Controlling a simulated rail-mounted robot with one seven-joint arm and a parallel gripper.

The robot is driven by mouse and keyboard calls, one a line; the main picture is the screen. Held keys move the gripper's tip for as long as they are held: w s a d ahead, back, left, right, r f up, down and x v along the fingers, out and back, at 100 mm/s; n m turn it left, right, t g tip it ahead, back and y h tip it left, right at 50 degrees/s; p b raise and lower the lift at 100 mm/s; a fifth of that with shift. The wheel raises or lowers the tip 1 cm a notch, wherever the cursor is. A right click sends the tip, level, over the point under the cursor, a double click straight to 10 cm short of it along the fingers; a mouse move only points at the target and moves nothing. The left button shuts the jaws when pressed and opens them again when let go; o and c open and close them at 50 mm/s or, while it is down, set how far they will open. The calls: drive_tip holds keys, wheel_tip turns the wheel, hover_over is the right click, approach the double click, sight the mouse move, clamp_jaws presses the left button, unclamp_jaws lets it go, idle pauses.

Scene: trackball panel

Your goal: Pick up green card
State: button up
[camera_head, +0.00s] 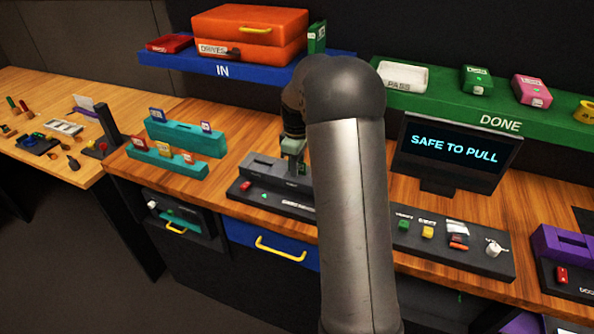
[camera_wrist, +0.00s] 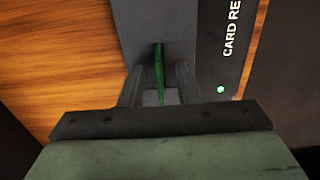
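The green card (camera_wrist: 159,68) stands on edge in the slot of the grey card reader (camera_wrist: 185,25), seen as a thin green strip in the wrist view. My gripper (camera_wrist: 160,85) is over the reader with one finger on each side of the card. A gap shows between the card and each finger, so the gripper looks open. In the head view my gripper (camera_head: 293,148) is low over the card reader (camera_head: 262,170), and my arm hides part of that area. A small green light shows on the reader's panel.
The monitor (camera_head: 455,150) reads "SAFE TO PULL". Teal card racks (camera_head: 185,137) stand to the left. A blue "IN" shelf (camera_head: 180,62) with an orange case (camera_head: 250,35) and a green "DONE" shelf (camera_head: 450,100) are behind. A button panel (camera_head: 480,250) lies at right.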

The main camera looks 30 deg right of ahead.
clamp_jaws()
